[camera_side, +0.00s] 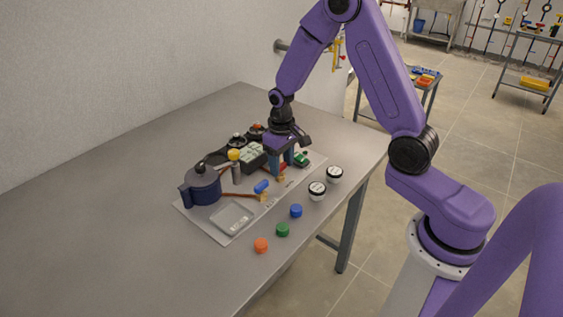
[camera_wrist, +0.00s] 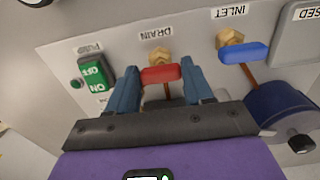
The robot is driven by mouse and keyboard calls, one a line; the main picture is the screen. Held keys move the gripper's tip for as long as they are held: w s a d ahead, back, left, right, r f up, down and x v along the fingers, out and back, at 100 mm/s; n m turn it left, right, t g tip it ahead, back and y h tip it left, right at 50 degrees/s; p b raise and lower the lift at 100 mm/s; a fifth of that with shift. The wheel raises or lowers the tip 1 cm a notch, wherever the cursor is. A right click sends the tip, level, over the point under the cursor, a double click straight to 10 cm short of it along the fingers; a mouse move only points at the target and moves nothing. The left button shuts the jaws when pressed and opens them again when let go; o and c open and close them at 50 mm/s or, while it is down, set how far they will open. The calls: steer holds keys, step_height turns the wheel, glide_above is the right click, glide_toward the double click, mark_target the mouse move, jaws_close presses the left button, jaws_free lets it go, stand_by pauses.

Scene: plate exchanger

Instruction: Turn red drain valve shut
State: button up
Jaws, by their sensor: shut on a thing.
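The red drain valve handle (camera_wrist: 160,74) sits on a brass valve body (camera_wrist: 160,56) under the "DRAIN" label in the wrist view. In the side view the red handle (camera_side: 282,167) shows in part beside the fingers. My gripper (camera_wrist: 164,84) has its two blue fingers on either side of the red handle and is shut on it. In the side view my gripper (camera_side: 281,169) points down over the plate, with its fingers hiding part of the valve. The handle lies crosswise between the fingers in the wrist view.
The blue inlet valve handle (camera_wrist: 243,52) is beside the drain valve. A green pump switch (camera_wrist: 95,75) is on the other side. Coloured caps (camera_side: 282,230) lie on the table in front.

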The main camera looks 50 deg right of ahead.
mark_target(281, 165)
stand_by(0.4)
steer(key=o, duration=1)
steer(key=shift+o, duration=0.2)
step_height(281, 165, up, 18)
steer(key=shift+f, duration=0.25)
steer(key=s+a+f+n, duration=0.1)
steer(key=s+n, duration=0.3)
steer(key=s, duration=0.5)
steer(key=s+a+f+n, duration=0.1)
steer(key=s+a+n, duration=0.3)
steer(key=s, duration=0.6)
steer(key=s+a+f+n, duration=0.1)
steer(key=s+a+n, duration=0.2)
steer(key=s, duration=0.6)
steer(key=shift+s+a+f+n, duration=0.15)
steer(key=shift+s+f+n, duration=0.1)
steer(key=shift+n, duration=0.55)
